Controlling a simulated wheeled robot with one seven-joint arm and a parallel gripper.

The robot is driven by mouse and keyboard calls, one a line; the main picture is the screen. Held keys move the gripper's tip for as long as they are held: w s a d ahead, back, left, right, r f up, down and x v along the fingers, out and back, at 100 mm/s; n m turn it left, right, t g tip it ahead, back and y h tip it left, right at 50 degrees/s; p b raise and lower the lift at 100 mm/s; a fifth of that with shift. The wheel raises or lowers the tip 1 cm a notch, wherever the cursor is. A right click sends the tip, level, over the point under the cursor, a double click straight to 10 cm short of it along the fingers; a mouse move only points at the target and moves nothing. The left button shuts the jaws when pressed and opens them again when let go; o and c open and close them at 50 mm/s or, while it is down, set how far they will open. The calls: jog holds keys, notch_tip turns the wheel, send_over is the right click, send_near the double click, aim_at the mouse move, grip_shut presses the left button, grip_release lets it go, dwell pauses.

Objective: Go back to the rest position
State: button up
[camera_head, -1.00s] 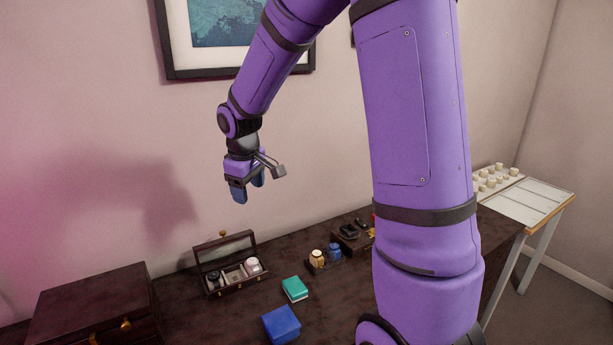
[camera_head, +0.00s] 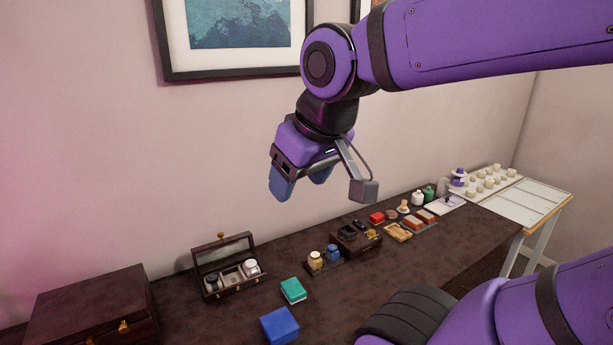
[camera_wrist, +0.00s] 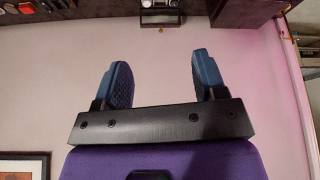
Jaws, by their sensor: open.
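My gripper (camera_head: 299,186) hangs in the air in front of the wall, above the dark table and well clear of the things on it. Its blue fingers point down and are apart, with nothing between them. In the wrist view my gripper (camera_wrist: 160,82) also shows its two fingers spread, with only pink wall between them.
On the dark table (camera_head: 385,280) stand an open watch box (camera_head: 227,280), a teal box (camera_head: 293,290), a blue box (camera_head: 280,325), a large brown chest (camera_head: 90,310) and several small jars. A white-topped side table (camera_head: 525,200) is at the right. A framed picture (camera_head: 230,70) hangs behind.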

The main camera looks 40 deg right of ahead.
jog(key=shift+s, duration=0.8)
jog(key=shift+r, duration=0.3)
jog(key=shift+c, duration=0.2)
